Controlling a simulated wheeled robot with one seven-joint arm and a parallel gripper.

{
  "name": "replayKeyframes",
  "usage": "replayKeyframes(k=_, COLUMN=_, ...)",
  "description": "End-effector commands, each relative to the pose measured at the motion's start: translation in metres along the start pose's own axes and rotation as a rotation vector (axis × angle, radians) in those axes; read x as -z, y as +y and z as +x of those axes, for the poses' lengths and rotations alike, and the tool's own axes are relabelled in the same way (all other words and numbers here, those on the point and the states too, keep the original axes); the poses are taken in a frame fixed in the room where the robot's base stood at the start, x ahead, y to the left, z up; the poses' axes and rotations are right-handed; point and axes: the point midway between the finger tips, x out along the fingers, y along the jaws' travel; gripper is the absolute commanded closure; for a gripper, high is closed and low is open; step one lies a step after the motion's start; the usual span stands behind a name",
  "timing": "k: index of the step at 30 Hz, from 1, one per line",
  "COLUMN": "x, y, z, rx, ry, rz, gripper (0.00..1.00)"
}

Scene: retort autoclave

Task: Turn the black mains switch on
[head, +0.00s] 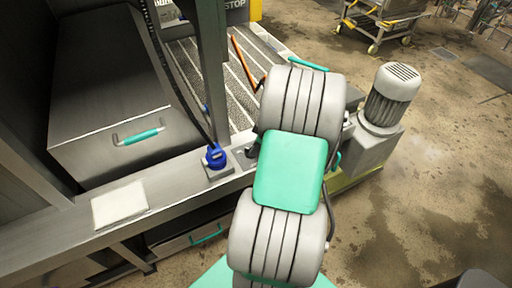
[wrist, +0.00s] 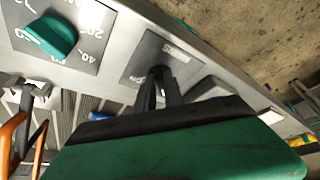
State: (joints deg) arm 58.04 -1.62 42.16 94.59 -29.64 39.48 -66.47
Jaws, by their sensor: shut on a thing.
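The black mains switch (wrist: 159,71) sits on a dark grey plate (wrist: 182,60) on the pale metal panel in the wrist view. Upside-down white lettering that looks like "ON" shows beside it on the plate. My gripper (wrist: 160,88) has its two dark fingers around the switch, shut on it. The fingertips hide much of the switch, so its exact angle cannot be told. In the head view my arm covers the gripper and most of the switch area.
A green dial knob (wrist: 51,37) on a numbered plate is beside the switch. In the head view, a blue connector (head: 215,157) with a black cable, a steel drawer (head: 120,125), a white cloth or sheet (head: 119,204) and a grey motor (head: 392,95) surround the arm. Open floor lies right.

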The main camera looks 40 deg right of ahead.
Motion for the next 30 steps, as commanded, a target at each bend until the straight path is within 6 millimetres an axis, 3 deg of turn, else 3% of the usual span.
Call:
replayKeyframes(k=17, x=0.0005, y=-0.0017, z=0.0002, rx=-0.023, ry=0.001, rz=0.055, gripper=1.0)
replayKeyframes(k=30, x=0.0024, y=-0.0079, z=0.0015, rx=-0.152, ry=0.001, rz=0.362, gripper=1.0)
